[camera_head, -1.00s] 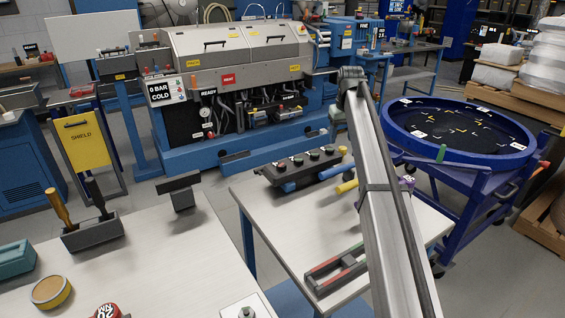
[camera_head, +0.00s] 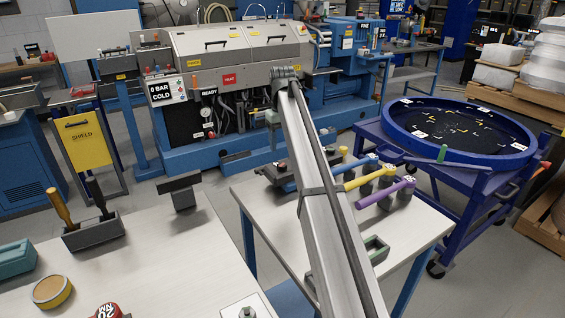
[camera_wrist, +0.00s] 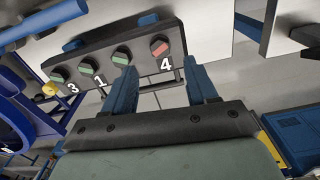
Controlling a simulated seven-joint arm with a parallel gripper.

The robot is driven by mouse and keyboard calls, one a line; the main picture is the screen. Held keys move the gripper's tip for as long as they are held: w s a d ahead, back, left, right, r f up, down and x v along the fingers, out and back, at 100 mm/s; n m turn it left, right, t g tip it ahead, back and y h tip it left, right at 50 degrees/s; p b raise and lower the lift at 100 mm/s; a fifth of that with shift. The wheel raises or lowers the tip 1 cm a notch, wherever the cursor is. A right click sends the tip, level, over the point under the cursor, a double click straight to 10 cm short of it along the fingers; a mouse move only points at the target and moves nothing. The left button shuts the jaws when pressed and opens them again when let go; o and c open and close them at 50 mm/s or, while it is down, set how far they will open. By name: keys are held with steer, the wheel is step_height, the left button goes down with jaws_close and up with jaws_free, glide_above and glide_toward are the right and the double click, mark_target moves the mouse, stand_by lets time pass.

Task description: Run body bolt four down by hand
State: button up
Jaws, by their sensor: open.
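In the wrist view a dark block (camera_wrist: 108,42) carries a row of bolts with green or red tops, with white numerals 3, 1 and 4 readable beside them. The bolt by the 4 (camera_wrist: 159,48) has a red top, at the block's right end. My gripper (camera_wrist: 160,76) is open and empty; its two blue fingers point toward that end, with the red-topped bolt between their lines. I cannot tell the height gap. In the head view the block (camera_head: 262,171) is mostly hidden behind my arm, and so are my fingertips.
The left table (camera_head: 160,260) holds a tool holder (camera_head: 93,231) and a tan-topped tin (camera_head: 51,291).

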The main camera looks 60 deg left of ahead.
mark_target(282, 165)
step_height(282, 165, down, 8)
steer(key=shift+r, duration=0.1)
stand_by(0.4)
steer(key=c, duration=1.1)
steer(key=shift+o, duration=0.2)
steer(key=shift+m, duration=2.5)
steer(key=o, duration=1.1)
steer(key=shift+c, duration=0.2)
step_height(282, 165, up, 14)
